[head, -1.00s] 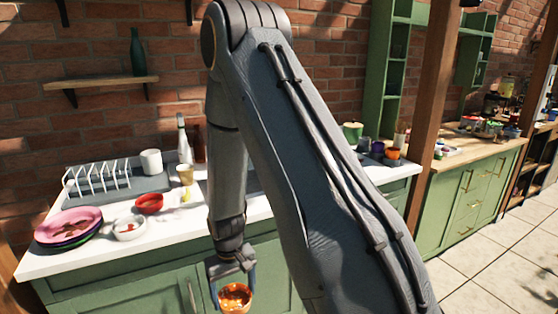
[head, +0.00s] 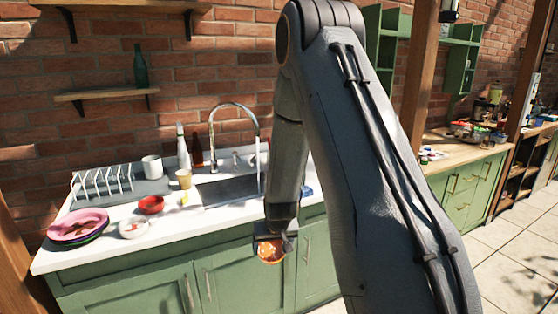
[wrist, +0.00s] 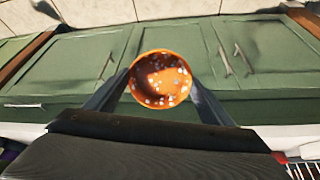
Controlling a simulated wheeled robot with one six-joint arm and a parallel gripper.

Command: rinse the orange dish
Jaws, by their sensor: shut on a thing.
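My gripper (head: 271,238) is shut on the orange dish (head: 270,254), holding it in front of the green cabinets, below the counter's front edge. In the wrist view the orange dish (wrist: 160,79) sits between the two fingers, its open side facing the camera. Its inside shows a dark brownish patch and several pale specks. The sink (head: 228,190) is set in the white counter behind and left of my gripper. A tall curved faucet (head: 258,135) stands at it. My arm hides the counter right of the sink.
Left of the sink on the counter are a dish rack (head: 103,184), stacked plates (head: 78,224), a red bowl (head: 150,205), a white bowl (head: 134,228), a white mug (head: 152,166), a tan cup (head: 184,178) and bottles (head: 183,146). The floor at right is clear.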

